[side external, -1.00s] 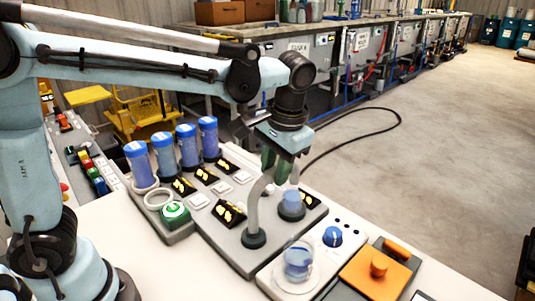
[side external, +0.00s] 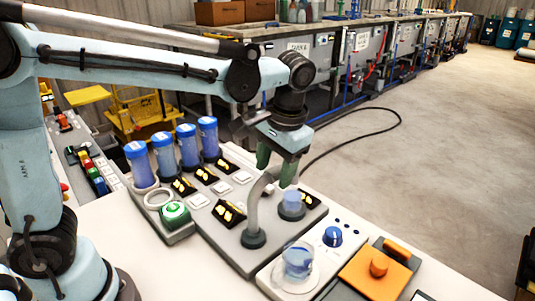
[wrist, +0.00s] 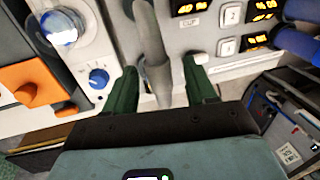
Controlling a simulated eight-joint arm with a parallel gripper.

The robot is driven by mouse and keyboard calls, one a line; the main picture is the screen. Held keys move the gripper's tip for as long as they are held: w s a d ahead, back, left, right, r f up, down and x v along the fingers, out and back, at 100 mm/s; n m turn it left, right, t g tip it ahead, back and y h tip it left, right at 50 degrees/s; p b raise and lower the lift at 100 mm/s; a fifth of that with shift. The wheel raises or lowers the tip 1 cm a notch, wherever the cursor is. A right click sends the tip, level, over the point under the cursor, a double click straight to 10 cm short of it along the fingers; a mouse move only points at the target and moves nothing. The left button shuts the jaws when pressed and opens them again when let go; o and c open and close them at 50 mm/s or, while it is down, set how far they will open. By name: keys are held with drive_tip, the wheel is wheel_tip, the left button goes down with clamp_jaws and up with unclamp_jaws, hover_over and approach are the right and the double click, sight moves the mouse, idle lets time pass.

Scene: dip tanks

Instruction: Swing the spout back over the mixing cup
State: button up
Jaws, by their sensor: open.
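The spout (side external: 251,215) is a grey bent pipe rising from a dark round foot on the grey panel. Its upper end arches right, towards a small bluish cup (side external: 291,206) on the panel. A clear cup with blue contents (side external: 298,262) stands apart, on the round plate of a white unit nearer the camera. I cannot tell for sure which is the mixing cup. My gripper (side external: 276,172) is open, its green fingers on either side of the spout's upper part. The wrist view shows the spout (wrist: 153,50) between the open fingers, with gaps beside it.
Several blue-capped tubes (side external: 163,157) stand at the panel's back left, beside lit displays (side external: 229,213). A blue knob (side external: 332,236) sits on the white unit. An orange block with a peg (side external: 378,268) lies to its right. The front of the white table is clear.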

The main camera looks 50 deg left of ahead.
wheel_tip(320, 180, up, 12)
drive_tip(key=d, duration=0.2)
drive_tip(key=shift+d, duration=0.15)
drive_tip(key=shift+f, duration=0.1)
idle(0.4)
drive_tip(key=s+a+f+t+h, duration=0.1)
drive_tip(key=s+a+f+t, duration=0.2)
drive_tip(key=f, duration=0.4)
drive_tip(key=s+a+f+t+h, duration=0.1)
drive_tip(key=s+a+f+t, duration=0.3)
drive_tip(key=s+a+f, duration=0.1)
wheel_tip(320, 180, down, 2)
drive_tip(key=shift+s+a+f, duration=0.1)
drive_tip(key=shift+s+a, duration=0.05)
drive_tip(key=shift+a, duration=0.65)
drive_tip(key=shift+o, duration=0.2)
